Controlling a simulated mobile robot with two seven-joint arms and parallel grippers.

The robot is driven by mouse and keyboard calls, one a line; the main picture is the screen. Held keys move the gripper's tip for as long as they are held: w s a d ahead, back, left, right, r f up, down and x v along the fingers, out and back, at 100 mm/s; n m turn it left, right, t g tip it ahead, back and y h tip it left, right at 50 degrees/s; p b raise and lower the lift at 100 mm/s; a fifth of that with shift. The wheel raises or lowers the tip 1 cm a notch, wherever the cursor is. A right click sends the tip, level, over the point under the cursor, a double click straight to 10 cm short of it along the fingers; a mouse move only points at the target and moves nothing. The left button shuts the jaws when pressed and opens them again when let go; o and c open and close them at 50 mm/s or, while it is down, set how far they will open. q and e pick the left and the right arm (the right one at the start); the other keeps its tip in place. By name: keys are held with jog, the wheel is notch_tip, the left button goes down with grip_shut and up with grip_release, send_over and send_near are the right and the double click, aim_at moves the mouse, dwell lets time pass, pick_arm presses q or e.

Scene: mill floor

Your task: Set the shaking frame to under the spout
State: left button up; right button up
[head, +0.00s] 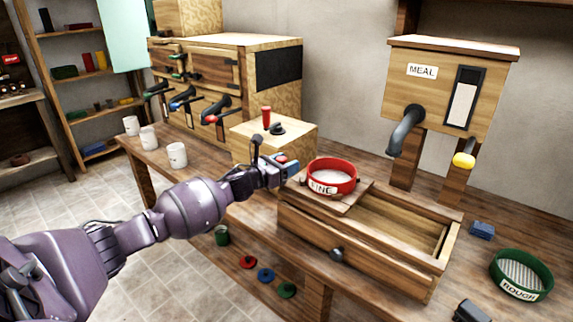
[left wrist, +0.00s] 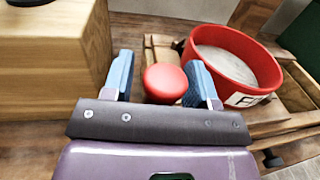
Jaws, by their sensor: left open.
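The wooden shaking frame (head: 366,186) sits at the left end of an open wooden trough (head: 370,240). A red sieve marked FINE (head: 332,178) rests on it; the sieve also shows in the left wrist view (left wrist: 235,58). The grey spout (head: 405,130) hangs from the MEAL hopper, to the right of and behind the frame. My left gripper (head: 283,165) is at the frame's left end. In the left wrist view, its blue fingers stand open on either side of a red knob (left wrist: 164,82), with no clear grip on it. My right gripper is not in view.
A wooden block with a red lever (head: 266,118) stands close behind my left gripper. A green sieve marked ROUGH (head: 521,274) and a blue block (head: 482,231) lie right of the trough. White mugs (head: 148,138) stand at the bench's left. A dark object shows at the bottom edge.

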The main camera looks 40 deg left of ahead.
aim_at(331, 195)
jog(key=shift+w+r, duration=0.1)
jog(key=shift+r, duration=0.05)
pick_arm(q)
jog(key=shift+c, duration=0.5)
jog(key=c, duration=0.5)
grip_shut()
jog(key=shift+d, duration=0.1)
jog(key=d, duration=0.2)
jog(key=d+p, duration=0.1)
jog(key=d, duration=0.2)
jog(key=d+p, duration=0.1)
jog(key=d, duration=0.2)
jog(key=shift+s+r, duration=0.25)
jog(key=shift+s, duration=0.05)
jog(key=d, duration=0.2)
jog(key=d+p, duration=0.1)
jog(key=d, duration=0.4)
jog(key=shift+s+f+p, duration=0.1)
jog(key=shift+s+p, duration=0.15)
jog(key=shift+p, duration=0.05)
jog(key=shift+d, duration=0.5)
jog(key=shift+d+f, duration=0.1)
jog(key=shift+f, duration=0.05)
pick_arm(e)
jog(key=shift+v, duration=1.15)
